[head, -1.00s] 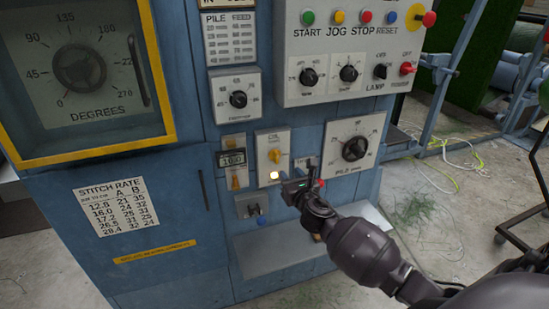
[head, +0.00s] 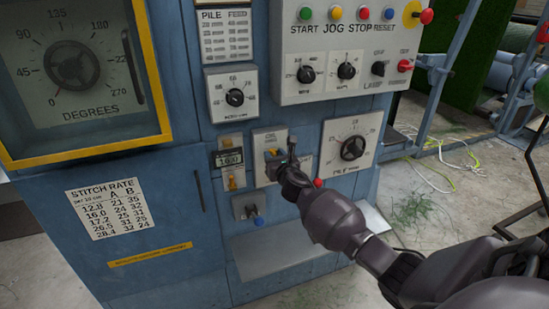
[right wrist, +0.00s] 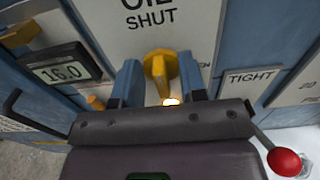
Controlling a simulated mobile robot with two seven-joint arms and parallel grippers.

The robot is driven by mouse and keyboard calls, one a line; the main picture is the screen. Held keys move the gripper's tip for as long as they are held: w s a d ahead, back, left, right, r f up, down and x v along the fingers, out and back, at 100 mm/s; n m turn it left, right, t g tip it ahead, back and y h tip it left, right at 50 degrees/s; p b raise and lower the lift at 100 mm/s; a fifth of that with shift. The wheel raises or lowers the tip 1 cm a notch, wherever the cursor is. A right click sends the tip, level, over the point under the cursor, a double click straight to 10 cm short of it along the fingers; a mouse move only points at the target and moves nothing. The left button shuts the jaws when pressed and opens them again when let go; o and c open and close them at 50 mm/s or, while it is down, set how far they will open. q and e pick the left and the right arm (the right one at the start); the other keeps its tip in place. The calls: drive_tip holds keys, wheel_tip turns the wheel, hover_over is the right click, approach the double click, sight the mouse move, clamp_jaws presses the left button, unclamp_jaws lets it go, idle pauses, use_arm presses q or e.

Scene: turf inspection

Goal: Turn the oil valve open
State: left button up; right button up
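The oil valve's yellow handle (right wrist: 157,68) sits on a pale plate (right wrist: 172,35) marked with the word SHUT. In the right wrist view the handle looks upright. In the head view the plate (head: 258,138) shows, and the handle is partly hidden by my gripper. My right gripper (right wrist: 160,79) is open, with one finger on each side of the handle and a visible gap to both. In the head view my right gripper (head: 280,158) is at the valve plate. My left gripper is out of view.
A counter display (right wrist: 62,68) is at left and a TIGHT label (right wrist: 250,82) at right. A dial plate (head: 352,135) and a control box (head: 345,90) with buttons are close by. A ledge (head: 280,247) juts out below.

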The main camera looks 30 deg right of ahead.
drive_tip(key=shift+c, duration=0.3)
clamp_jaws()
drive_tip(key=shift+m, duration=0.4)
drive_tip(key=m, duration=0.2)
drive_tip(key=shift+d+m, duration=0.15)
drive_tip(key=shift+m, duration=0.25)
drive_tip(key=m, duration=0.9)
drive_tip(key=f+m, duration=0.1)
drive_tip(key=m, duration=0.4)
drive_tip(key=shift+s+d, duration=0.1)
drive_tip(key=shift+d, duration=0.25)
drive_tip(key=shift+m, duration=0.4)
